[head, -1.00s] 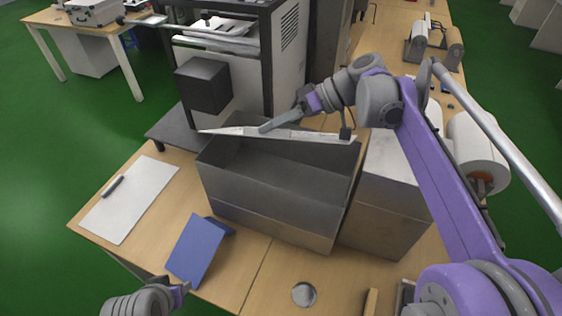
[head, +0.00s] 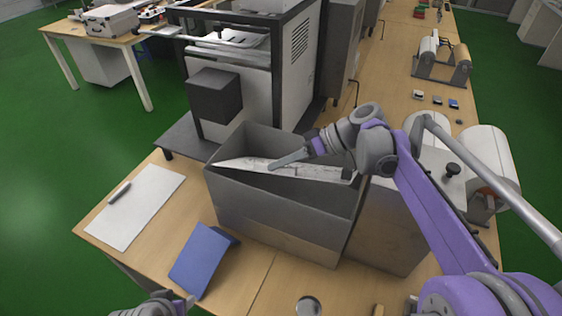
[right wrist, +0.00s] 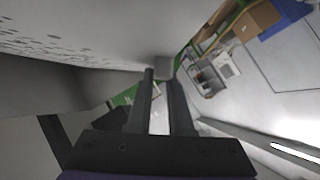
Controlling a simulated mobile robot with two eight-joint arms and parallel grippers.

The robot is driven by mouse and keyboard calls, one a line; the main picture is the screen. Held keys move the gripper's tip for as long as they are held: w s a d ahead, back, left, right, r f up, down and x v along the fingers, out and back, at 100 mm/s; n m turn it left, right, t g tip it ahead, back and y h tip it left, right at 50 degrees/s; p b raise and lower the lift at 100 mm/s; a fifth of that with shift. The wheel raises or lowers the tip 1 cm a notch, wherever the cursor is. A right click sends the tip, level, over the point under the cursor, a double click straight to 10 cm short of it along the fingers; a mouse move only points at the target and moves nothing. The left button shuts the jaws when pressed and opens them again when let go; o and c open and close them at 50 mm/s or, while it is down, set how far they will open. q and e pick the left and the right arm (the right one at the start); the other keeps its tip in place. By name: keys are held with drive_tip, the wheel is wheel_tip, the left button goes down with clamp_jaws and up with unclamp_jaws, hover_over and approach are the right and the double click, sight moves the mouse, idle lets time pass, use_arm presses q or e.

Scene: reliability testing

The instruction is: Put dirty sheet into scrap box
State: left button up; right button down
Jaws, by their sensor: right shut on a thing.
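The dirty sheet (head: 240,165) is a thin white sheet with dark specks, seen nearly edge-on in the head view. It spans the opening of the grey scrap box (head: 270,218), with its left tip by the box's left rim. I cannot tell whether it touches the rim. My right gripper (head: 275,166) is shut on the sheet near its middle, over the box. In the right wrist view the speckled sheet (right wrist: 75,30) fills the upper left beside the gripper fingers (right wrist: 162,72). My left gripper (head: 188,302) is at the bottom edge, partly cut off; its jaws are unclear.
A white sheet with a dark roller-like tool (head: 119,193) lies at the left. A large grey machine (head: 240,75) stands behind the box, and white rolls (head: 487,160) at the right.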

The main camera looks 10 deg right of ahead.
drive_tip(key=shift+f, duration=0.4)
drive_tip(key=c, duration=0.8)
unclamp_jaws()
drive_tip(key=shift+r, duration=0.15)
drive_tip(key=shift+r, duration=0.35)
drive_tip(key=v, duration=1.2)
drive_tip(key=shift+s+r, duration=0.1)
drive_tip(key=shift+r, duration=0.05)
